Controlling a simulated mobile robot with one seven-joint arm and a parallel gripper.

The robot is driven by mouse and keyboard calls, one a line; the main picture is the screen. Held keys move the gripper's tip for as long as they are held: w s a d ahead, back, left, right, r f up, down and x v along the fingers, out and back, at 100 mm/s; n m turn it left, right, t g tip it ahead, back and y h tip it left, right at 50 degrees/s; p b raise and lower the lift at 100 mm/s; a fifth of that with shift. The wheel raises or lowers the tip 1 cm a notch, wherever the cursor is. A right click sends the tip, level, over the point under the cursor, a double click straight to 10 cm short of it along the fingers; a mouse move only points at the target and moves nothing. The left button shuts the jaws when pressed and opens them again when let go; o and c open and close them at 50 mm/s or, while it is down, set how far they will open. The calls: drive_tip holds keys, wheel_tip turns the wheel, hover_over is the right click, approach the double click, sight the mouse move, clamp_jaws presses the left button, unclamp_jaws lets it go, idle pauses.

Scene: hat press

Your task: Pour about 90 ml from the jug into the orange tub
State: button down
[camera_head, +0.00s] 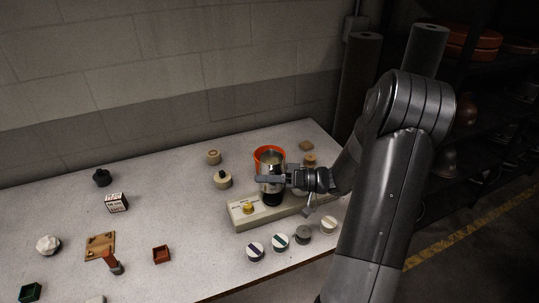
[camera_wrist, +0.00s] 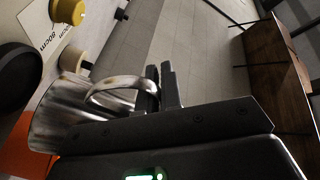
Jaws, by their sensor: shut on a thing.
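An orange patch also shows in the wrist view's lower left. I cannot tell whether jug and tub touch.
A long cream box (camera_head: 238,215) with a yellow knob (camera_head: 248,208) lies by the jug. Several round capped pots, one white and green (camera_head: 280,241), stand in front. Wooden pieces (camera_head: 222,179) stand to the left. Small blocks and trays lie further left, with free table between.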

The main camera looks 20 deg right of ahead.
sight(264, 154)
drive_tip(key=shift+w, duration=0.15)
drive_tip(key=w+r+m, duration=0.1)
drive_tip(key=m, duration=0.1)
drive_tip(key=w+d+m, duration=0.1)
drive_tip(key=w+m, duration=0.1)
drive_tip(key=shift+r, duration=0.4)
drive_tip(key=w+m, duration=0.1)
drive_tip(key=w+d+r+m, duration=0.1)
drive_tip(key=w+m, duration=0.1)
drive_tip(key=shift+w+d+r, duration=0.2)
drive_tip(key=shift+w+d+r+m+g, duration=0.1)
drive_tip(key=shift+w+d+r+m, duration=0.1)
drive_tip(key=shift+w+m, duration=0.35)
drive_tip(key=shift+w+d+r+m+g, duration=0.1)
drive_tip(key=shift+w+d+r+m, duration=0.2)
drive_tip(key=shift+m, duration=0.4)
drive_tip(key=shift+w+r+m+g, duration=0.1)
drive_tip(key=shift+w+m, duration=0.4)
drive_tip(key=shift+m, duration=0.15)
drive_tip(key=shift+w+d+f+m+h+p, duration=0.2)
drive_tip(key=shift+w+m+h+p, duration=0.15)
drive_tip(key=shift+w+m, duration=0.35)
drive_tip(key=shift+w+d+r+m+p, duration=0.25)
drive_tip(key=shift+w+r+m+p, duration=0.25)
drive_tip(key=shift+m+p, duration=0.4)
idle(0.4)
